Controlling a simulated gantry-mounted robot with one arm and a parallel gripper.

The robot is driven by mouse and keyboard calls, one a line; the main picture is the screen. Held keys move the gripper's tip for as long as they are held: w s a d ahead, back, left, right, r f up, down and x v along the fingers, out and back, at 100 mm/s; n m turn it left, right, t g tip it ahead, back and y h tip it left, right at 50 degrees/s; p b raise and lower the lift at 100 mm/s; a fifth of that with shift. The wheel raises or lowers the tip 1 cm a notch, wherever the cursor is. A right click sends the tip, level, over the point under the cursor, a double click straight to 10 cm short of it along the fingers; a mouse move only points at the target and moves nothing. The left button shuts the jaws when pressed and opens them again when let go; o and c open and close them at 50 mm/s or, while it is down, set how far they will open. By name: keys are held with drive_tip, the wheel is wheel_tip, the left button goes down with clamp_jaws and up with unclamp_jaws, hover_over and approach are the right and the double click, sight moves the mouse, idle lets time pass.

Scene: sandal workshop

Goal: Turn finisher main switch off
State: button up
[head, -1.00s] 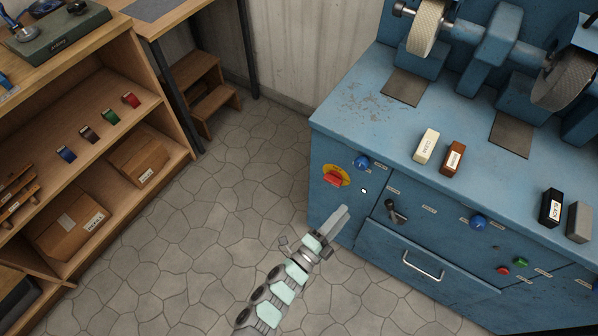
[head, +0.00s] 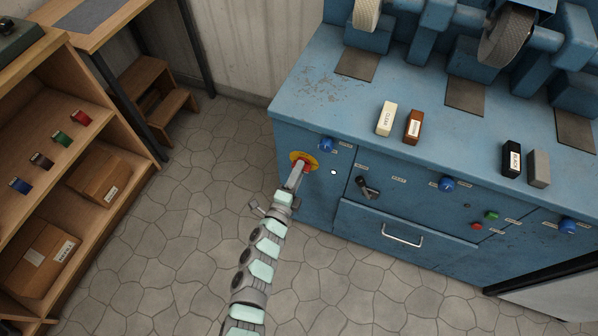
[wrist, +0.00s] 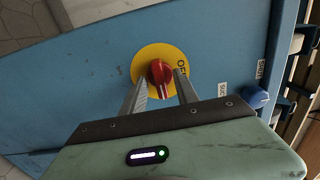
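The finisher's main switch is a red rotary knob (wrist: 161,73) on a round yellow plate (wrist: 143,60), on the left part of the blue cabinet front. In the wrist view its grip bar points down the picture, towards my gripper. The lettering "OFF" is at the plate's right side, partly covered by a finger. My gripper (wrist: 160,87) is open, with one finger on each side of the knob. I cannot tell whether the fingers touch it. In the head view my gripper (head: 298,174) partly covers the knob (head: 308,165) and plate (head: 296,156).
A blue knob (head: 326,144) is just above right of the switch, and a white lamp (head: 333,172) is to its right. A black lever (head: 368,188) and a drawer handle (head: 402,238) are further right. Wooden shelves (head: 60,150) stand left, beyond open floor (head: 170,250).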

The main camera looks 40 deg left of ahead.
drive_tip(key=shift+w+a, duration=0.15)
drive_tip(key=shift+w, duration=0.15)
drive_tip(key=shift+c, duration=0.2)
clamp_jaws()
